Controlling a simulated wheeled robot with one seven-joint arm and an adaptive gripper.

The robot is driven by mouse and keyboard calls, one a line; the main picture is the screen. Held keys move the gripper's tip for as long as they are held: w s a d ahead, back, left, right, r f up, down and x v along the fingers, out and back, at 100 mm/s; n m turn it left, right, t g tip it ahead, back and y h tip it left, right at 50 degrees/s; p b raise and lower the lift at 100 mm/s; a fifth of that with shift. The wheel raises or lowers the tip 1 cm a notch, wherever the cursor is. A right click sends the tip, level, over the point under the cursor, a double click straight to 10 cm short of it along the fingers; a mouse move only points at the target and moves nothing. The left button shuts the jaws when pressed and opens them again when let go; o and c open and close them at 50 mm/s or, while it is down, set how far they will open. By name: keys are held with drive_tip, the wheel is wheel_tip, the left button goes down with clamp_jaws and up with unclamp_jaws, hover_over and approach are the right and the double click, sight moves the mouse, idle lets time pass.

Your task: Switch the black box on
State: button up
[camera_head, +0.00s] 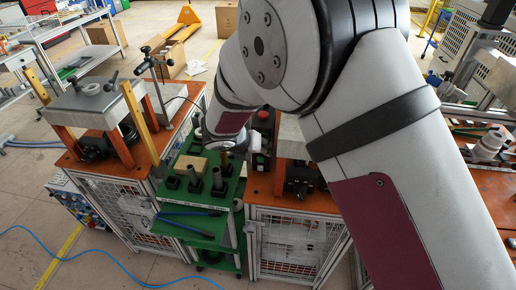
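A small dark box (264,124) with a red round button on top shows in the head view, just right of my wrist. It may be the black box, but it is small and partly covered by my arm, so its switch state cannot be told. My arm comes from the lower right, bends at the top and reaches down to my wrist over the back of the green cart. My gripper's fingers cannot be made out; the wrist and arm hide that area.
The green cart (196,222) holds several dark cylinders and blue-handled tools. Orange-topped caged benches with presses stand to its left (110,165) and right (262,188). A blue hose (90,262) lies on the open floor at lower left. A yellow pallet jack (187,22) stands behind.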

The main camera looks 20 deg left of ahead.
drive_tip(key=v, duration=1.2)
drive_tip(key=shift+s, duration=0.1)
